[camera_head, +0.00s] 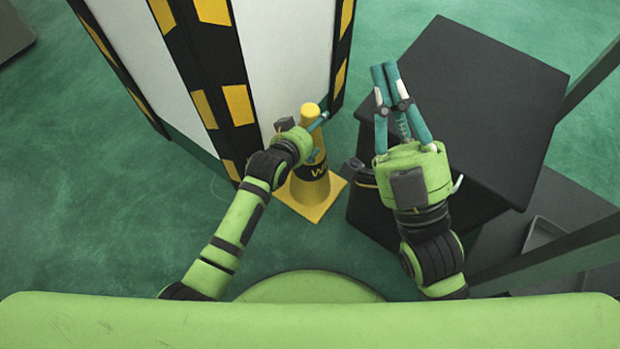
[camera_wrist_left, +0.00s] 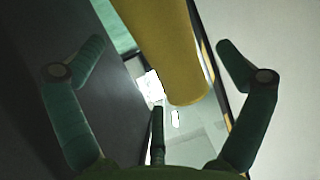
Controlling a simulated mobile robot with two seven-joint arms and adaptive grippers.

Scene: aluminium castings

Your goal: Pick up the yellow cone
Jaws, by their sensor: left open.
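The yellow cone (camera_head: 311,190) stands upright on the floor on a square yellow base, with a black band with lettering around its body. My left gripper (camera_head: 318,138) is open beside the cone's upper part, and my left wrist partly hides the cone. In the left wrist view the yellow cone (camera_wrist_left: 172,55) shows between the spread teal fingers of my left gripper (camera_wrist_left: 160,62), with gaps on both sides. My right gripper (camera_head: 385,72) is raised to the right of the cone, its fingertips drawn together with nothing seen between them.
A white cabinet (camera_head: 285,55) with black and yellow striped edges stands just behind the cone. A dark box (camera_head: 485,110) stands to the right, close to the cone's base. Dark rails (camera_head: 550,255) and a grey tray (camera_head: 543,232) lie at lower right. Green floor is free at left.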

